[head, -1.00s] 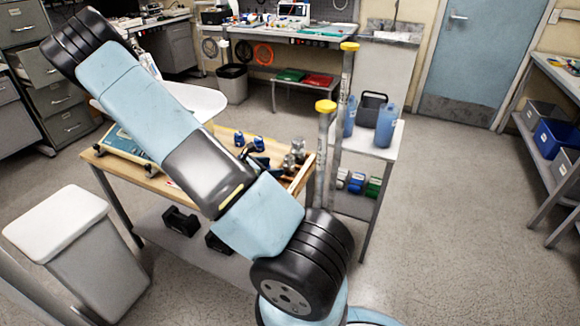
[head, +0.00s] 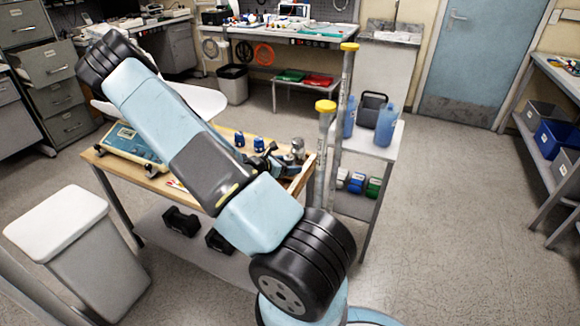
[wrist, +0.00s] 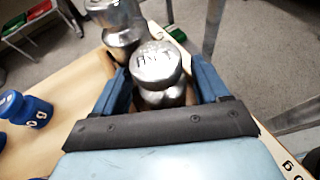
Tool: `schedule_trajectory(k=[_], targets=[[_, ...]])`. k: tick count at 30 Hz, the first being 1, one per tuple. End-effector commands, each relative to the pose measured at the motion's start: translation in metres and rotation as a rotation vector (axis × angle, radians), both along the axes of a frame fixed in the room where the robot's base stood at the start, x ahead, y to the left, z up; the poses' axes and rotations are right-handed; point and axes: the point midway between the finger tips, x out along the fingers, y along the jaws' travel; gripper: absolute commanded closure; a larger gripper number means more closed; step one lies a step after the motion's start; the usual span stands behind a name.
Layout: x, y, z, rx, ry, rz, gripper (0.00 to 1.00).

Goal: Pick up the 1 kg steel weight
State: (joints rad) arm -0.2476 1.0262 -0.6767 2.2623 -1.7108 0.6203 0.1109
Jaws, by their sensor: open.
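A shiny steel weight (wrist: 158,64) with an engraved, knob-like top stands on the wooden table. The engraving is upside down and I cannot read it surely. My gripper (wrist: 161,78) is open, with one blue finger on each side of this weight. I cannot tell whether either finger touches it. A second, larger-looking steel weight (wrist: 115,14) stands just beyond, near the left finger. In the head view the steel weights (head: 297,147) are at the table's right end, beside my gripper, which is partly hidden by my arm.
Blue weights (head: 239,139) stand left of the steel ones; one also shows in the wrist view (wrist: 28,108). A yellow-capped post (head: 325,130) rises by the table's right end. A side stand (head: 385,152) carries blue jugs. A blue-cream device (head: 130,143) lies on the left.

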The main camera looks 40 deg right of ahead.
Motion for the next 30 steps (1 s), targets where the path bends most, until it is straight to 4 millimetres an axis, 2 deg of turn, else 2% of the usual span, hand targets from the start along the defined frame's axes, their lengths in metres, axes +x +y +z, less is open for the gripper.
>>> schedule_trajectory(k=[1,3,24,30], targets=[[0.0004,0.0022,-0.0039,0.009,0.007,0.004,0.20],[0.0004,0.0024,-0.0042,0.010,0.008,0.006,0.31],[0.0013,0.0024,-0.0033,0.007,0.005,0.005,0.98],[0.0013,0.0024,-0.0031,0.007,0.005,0.005,1.00]])
